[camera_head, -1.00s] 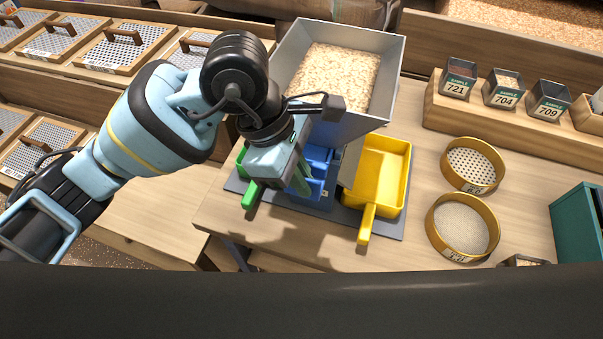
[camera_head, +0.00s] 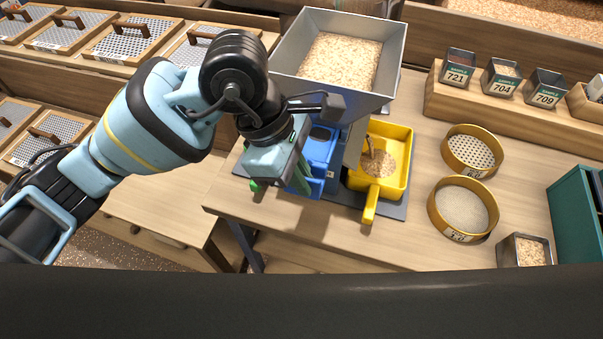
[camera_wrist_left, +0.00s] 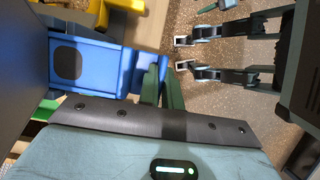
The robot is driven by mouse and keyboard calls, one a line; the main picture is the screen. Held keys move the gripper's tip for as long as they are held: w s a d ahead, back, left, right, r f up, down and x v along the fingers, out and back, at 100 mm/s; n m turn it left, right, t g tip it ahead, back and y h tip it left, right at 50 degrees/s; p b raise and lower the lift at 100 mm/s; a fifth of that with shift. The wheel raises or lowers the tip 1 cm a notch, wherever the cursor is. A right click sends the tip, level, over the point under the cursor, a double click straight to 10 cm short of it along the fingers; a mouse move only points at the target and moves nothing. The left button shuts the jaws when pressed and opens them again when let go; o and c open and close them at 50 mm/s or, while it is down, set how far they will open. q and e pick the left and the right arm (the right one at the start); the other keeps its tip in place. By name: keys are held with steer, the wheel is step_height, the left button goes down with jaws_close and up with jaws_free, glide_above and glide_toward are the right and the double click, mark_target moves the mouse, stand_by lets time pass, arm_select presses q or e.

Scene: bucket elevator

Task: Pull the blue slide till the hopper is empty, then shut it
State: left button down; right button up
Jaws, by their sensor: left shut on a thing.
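The grey hopper (camera_head: 388,75) still holds a broad bed of pale grain (camera_head: 341,61). Below it, the blue slide (camera_head: 318,150) is drawn out toward me, with a dark oval opening showing in it; it also shows in the left wrist view (camera_wrist_left: 105,68). My left gripper (camera_head: 300,183) is shut at the slide's front end; its green fingers hide the grasped part. Grain falls in a thin stream into the yellow tray (camera_head: 402,140), where a small brown heap (camera_head: 378,163) lies. My right gripper does not show clearly.
A green handle (camera_head: 257,185) shows beside my left gripper. Two round yellow sieves (camera_head: 471,150) (camera_head: 464,207) and a small grain-filled box (camera_head: 525,250) stand on the right. Sample boxes (camera_head: 500,77) line a wooden rack behind. The table's front edge is close below the tray.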

arm_select(q)
steer(key=shift+s, duration=0.2)
steer(key=c, duration=2)
jaws_free()
steer(key=o, duration=0.4)
steer(key=shift+s+a, duration=0.1)
steer(key=shift+w+r, duration=0.2)
steer(key=shift+r, duration=0.05)
steer(key=v, duration=0.7)
steer(key=shift+a+r, duration=0.1)
steer(key=shift+r, duration=0.1)
